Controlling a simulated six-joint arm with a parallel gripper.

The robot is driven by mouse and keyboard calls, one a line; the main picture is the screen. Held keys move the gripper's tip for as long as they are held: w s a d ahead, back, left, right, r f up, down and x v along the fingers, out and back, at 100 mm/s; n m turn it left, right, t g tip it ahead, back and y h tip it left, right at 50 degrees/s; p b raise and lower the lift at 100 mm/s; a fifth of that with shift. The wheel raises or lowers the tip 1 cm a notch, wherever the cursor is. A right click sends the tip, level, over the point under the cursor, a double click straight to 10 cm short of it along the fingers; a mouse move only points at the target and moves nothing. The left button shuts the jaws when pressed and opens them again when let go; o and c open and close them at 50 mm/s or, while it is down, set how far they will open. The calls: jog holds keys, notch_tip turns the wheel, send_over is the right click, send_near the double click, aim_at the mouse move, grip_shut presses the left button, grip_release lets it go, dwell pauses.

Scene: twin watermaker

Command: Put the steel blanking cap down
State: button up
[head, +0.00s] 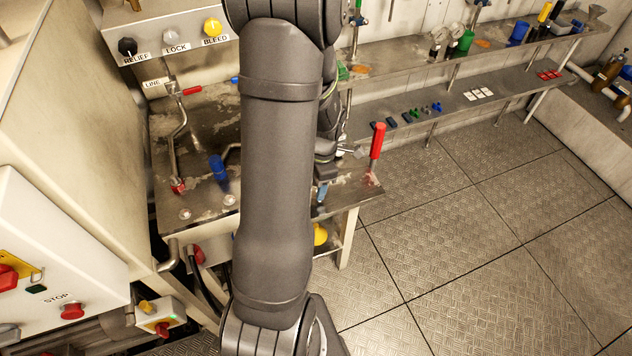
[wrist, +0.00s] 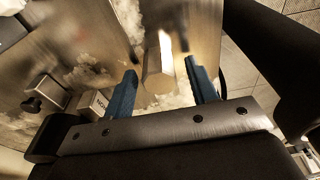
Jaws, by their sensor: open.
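In the wrist view my gripper (wrist: 160,70) has its two blue fingers apart. A pale steel piece with a rounded, faceted side, seemingly the blanking cap (wrist: 157,68), is between and just beyond the fingertips. A gap shows on each side of it, so the fingers do not appear to grip it. It seems to rest on the stained metal bench top, though its contact is hard to see. In the head view my gripper (head: 322,190) is low over the right part of the bench (head: 205,128), largely behind my arm. I cannot make out the cap there.
A red-handled lever (head: 377,141) stands at the bench's right corner, close to my gripper. A blue fitting (head: 218,168) and a bent pipe (head: 179,135) are on the left. A small block with lettering (wrist: 93,103) lies left of my fingers.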

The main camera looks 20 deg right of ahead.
notch_tip(320, 180, up, 12)
jog(key=d, duration=0.1)
jog(key=shift+d, duration=0.25)
jog(key=f, duration=0.4)
jog(key=a+f, duration=0.1)
jog(key=f, duration=0.7)
jog(key=shift+a+f, duration=0.15)
jog(key=shift+a, duration=0.1)
jog(key=shift+r, duration=0.75)
jog(key=shift+f, duration=0.1)
